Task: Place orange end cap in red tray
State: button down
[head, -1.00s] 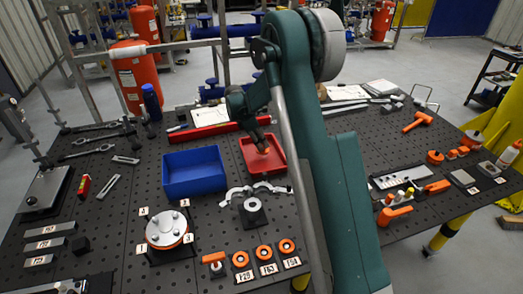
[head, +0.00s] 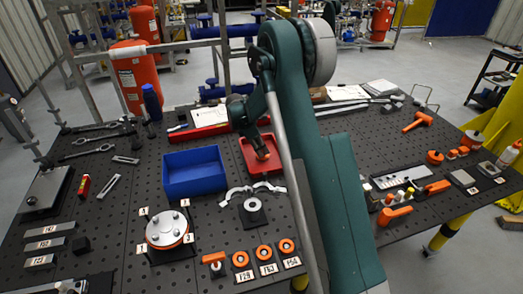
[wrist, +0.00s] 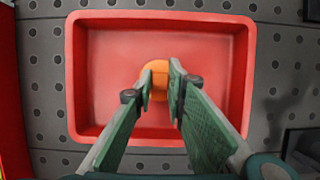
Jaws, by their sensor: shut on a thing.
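The red tray (head: 247,149) lies on the black perforated bench, right of the blue bin. It fills much of the wrist view (wrist: 105,75), and its floor is bare around the fingers. My gripper (wrist: 161,75) is over the tray's inside, fingers pointing down into it. It is shut on the orange end cap (wrist: 159,82), which shows between the fingertips, partly hidden by them. In the head view the end cap (head: 263,154) is a small orange patch at the fingertips. I cannot tell whether it touches the tray floor.
The blue bin (head: 194,174) stands close left of the tray. A silver curved clamp (head: 253,189) lies in front of it. Several orange rings (head: 265,252) sit near the front edge. My arm hides some bench to the right.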

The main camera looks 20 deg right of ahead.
jog(key=shift+f, duration=0.15)
jog(key=c, duration=2.3)
grip_release()
jog(key=v, duration=1.2)
jog(key=shift+r, duration=0.25)
